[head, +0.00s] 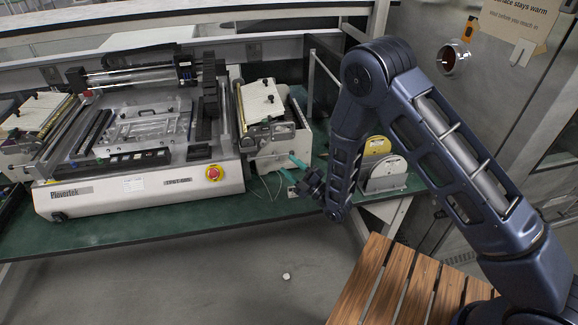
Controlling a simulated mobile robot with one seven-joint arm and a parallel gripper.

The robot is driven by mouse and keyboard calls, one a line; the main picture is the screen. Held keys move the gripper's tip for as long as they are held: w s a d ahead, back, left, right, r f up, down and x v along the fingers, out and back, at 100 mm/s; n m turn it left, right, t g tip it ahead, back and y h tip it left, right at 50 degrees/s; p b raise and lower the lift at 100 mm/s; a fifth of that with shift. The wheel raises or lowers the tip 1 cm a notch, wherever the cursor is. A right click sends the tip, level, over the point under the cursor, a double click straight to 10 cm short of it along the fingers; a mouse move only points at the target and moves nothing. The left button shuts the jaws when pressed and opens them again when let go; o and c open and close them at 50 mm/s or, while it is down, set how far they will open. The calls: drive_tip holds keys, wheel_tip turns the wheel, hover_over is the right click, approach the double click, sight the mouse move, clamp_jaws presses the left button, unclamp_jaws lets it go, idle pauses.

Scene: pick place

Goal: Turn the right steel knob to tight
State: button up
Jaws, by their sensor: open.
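A round, shiny steel fitting (453,57) that looks like a knob sticks out of the grey panel at the upper right. An orange tag (468,31) is just above it. No second steel knob stands out clearly, and no tight mark is readable on the fitting. My gripper (293,168) is near the middle of the head view, at the right end of the machine on the bench. Its teal fingers are apart, with nothing seen between them. It is well to the left of the steel fitting and lower in the picture.
A large machine (140,190) with a red button (213,173) stands on the green bench (190,222). A rack of discs (385,167) is behind my arm. A slatted wooden surface (380,285) lies below. A warm-surface sign (520,15) hangs at the upper right.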

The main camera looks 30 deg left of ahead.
drive_tip(key=shift+c, duration=0.2)
drive_tip(key=w+m+t+h, duration=0.2)
drive_tip(key=w+m+t, duration=0.25)
drive_tip(key=m, duration=0.35)
drive_tip(key=m+t+h, duration=0.5)
drive_tip(key=m+h, duration=0.4)
drive_tip(key=m, duration=1.6)
approach(264, 145)
drive_tip(key=x, duration=0.8)
drive_tip(key=shift+w+a, duration=0.25)
drive_tip(key=shift+a, duration=0.05)
